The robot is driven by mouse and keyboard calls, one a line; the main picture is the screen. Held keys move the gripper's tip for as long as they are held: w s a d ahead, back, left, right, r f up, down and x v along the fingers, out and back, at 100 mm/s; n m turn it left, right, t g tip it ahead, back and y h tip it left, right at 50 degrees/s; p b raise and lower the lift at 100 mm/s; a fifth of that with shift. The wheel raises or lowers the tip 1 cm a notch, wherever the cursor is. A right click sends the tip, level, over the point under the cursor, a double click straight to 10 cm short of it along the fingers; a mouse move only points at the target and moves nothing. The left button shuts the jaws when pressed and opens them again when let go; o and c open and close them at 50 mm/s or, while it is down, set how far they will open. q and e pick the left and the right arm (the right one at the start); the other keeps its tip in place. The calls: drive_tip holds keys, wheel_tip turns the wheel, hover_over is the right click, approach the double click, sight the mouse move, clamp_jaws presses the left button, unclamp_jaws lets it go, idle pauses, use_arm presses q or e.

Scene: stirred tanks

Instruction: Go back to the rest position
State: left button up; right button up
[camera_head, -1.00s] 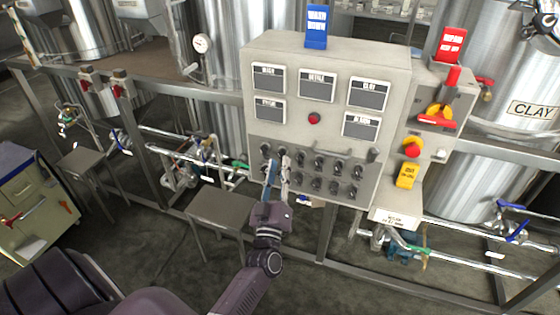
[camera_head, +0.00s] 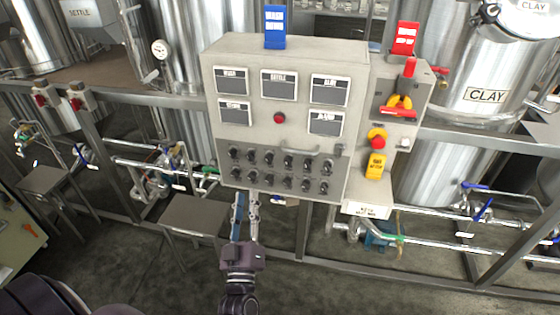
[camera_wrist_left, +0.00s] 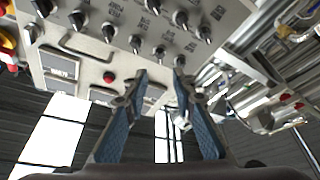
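My left gripper (camera_head: 246,196) is in front of and just below the lower edge of the grey control panel (camera_head: 285,125), pointing up. Its two blue-padded fingers stand apart with nothing between them. They also show apart in the left wrist view (camera_wrist_left: 160,75), with the panel's knobs and a red button beyond the tips. The gripper appears clear of the panel. My right gripper is not in view.
Two rows of black knobs (camera_head: 280,170) sit low on the panel. A side box carries a red-and-yellow switch (camera_head: 398,106) and an emergency button (camera_head: 377,137). A metal stool (camera_head: 190,214), pipes and a rail frame stand close by. Floor in front looks clear.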

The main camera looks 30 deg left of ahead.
use_arm(q)
drive_tip(key=s+d+f+m+g+h, duration=0.2)
drive_tip(key=s+d+f+m+h, duration=0.15)
drive_tip(key=f, duration=0.75)
drive_tip(key=s+d+f+m+g+h, duration=0.2)
drive_tip(key=d+f+m+g+h, duration=0.15)
drive_tip(key=f, duration=0.85)
drive_tip(key=s+d+f+m+g+h, duration=0.25)
drive_tip(key=d+f, duration=0.25)
drive_tip(key=f, duration=0.6)
drive_tip(key=s+f+m+g, duration=0.2)
drive_tip(key=s+f+g, duration=0.3)
drive_tip(key=s+f, duration=0.85)
drive_tip(key=s+a+f+m+g, duration=0.1)
drive_tip(key=s+f+g, duration=0.1)
drive_tip(key=s, duration=0.8)
drive_tip(key=s+a+f+m+g, duration=0.1)
drive_tip(key=s+f, duration=0.4)
drive_tip(key=s, duration=0.5)
drive_tip(key=a+g, duration=0.1)
drive_tip(key=g, duration=0.1)
drive_tip(key=shift+s+m+g, duration=0.3)
drive_tip(key=shift+s+m, duration=0.05)
